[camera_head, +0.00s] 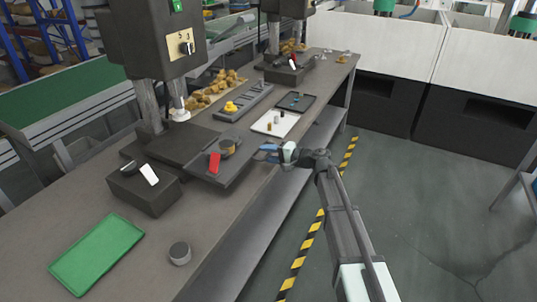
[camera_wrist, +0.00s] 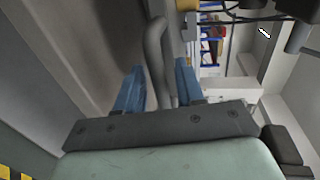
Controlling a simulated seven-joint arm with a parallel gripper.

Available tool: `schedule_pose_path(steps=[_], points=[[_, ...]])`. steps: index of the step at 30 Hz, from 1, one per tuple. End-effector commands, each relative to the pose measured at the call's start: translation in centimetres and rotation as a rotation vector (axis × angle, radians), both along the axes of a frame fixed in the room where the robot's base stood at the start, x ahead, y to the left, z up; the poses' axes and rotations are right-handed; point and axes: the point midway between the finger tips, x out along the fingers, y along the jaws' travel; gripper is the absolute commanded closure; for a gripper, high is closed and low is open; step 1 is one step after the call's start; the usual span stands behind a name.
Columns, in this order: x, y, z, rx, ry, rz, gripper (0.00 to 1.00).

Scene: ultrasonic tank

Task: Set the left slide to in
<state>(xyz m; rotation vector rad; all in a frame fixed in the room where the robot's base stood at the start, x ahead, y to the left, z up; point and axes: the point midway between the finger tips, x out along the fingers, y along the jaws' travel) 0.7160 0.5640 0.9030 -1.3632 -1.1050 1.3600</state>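The left slide (camera_head: 236,171) is a dark flat plate that sticks out from under the near machine to the front edge of the bench. A red piece (camera_head: 214,163) and a dark round part (camera_head: 227,147) sit on it. My gripper (camera_head: 264,153) is at the outer right end of the plate, with its blue fingers pointing left towards the bench. In the wrist view the fingers (camera_wrist: 160,78) are apart. A grey curved bar (camera_wrist: 156,45), perhaps the slide's handle, shows in the gap between them. I cannot tell whether either finger touches it.
A black box with a white lever (camera_head: 147,187) stands left of the slide. A green mat (camera_head: 97,254) and a grey round part (camera_head: 180,253) lie nearer on the bench. A white tray (camera_head: 276,123) with small parts lies beyond the slide. The floor to the right is open.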

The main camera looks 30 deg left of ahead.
Motion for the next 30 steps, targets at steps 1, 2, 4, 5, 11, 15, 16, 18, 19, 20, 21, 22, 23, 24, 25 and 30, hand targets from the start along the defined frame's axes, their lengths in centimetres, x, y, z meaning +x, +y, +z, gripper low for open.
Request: schedule_pose_path(steps=[1, 2, 4, 5, 11, 15, 16, 18, 19, 20, 21, 22, 23, 24, 25, 30], points=[[0.0, 0.0, 0.0, 0.000, 0.000, 0.000, 0.66], [0.0, 0.0, 0.0, 0.000, 0.000, 0.000, 0.68], [0.0, 0.0, 0.0, 0.000, 0.000, 0.000, 0.75], [0.0, 0.0, 0.0, 0.000, 0.000, 0.000, 0.78], [0.0, 0.0, 0.0, 0.000, 0.000, 0.000, 0.97], [0.0, 0.0, 0.0, 0.000, 0.000, 0.000, 1.00], [0.0, 0.0, 0.0, 0.000, 0.000, 0.000, 1.00], [0.0, 0.0, 0.0, 0.000, 0.000, 0.000, 1.00], [0.0, 0.0, 0.0, 0.000, 0.000, 0.000, 1.00], [0.0, 0.0, 0.0, 0.000, 0.000, 0.000, 1.00], [0.0, 0.0, 0.0, 0.000, 0.000, 0.000, 1.00], [0.0, 0.0, 0.0, 0.000, 0.000, 0.000, 1.00], [0.0, 0.0, 0.0, 0.000, 0.000, 0.000, 1.00], [0.0, 0.0, 0.0, 0.000, 0.000, 0.000, 1.00], [0.0, 0.0, 0.0, 0.000, 0.000, 0.001, 1.00], [0.0, 1.1, 0.0, 0.000, 0.000, 0.002, 1.00]])
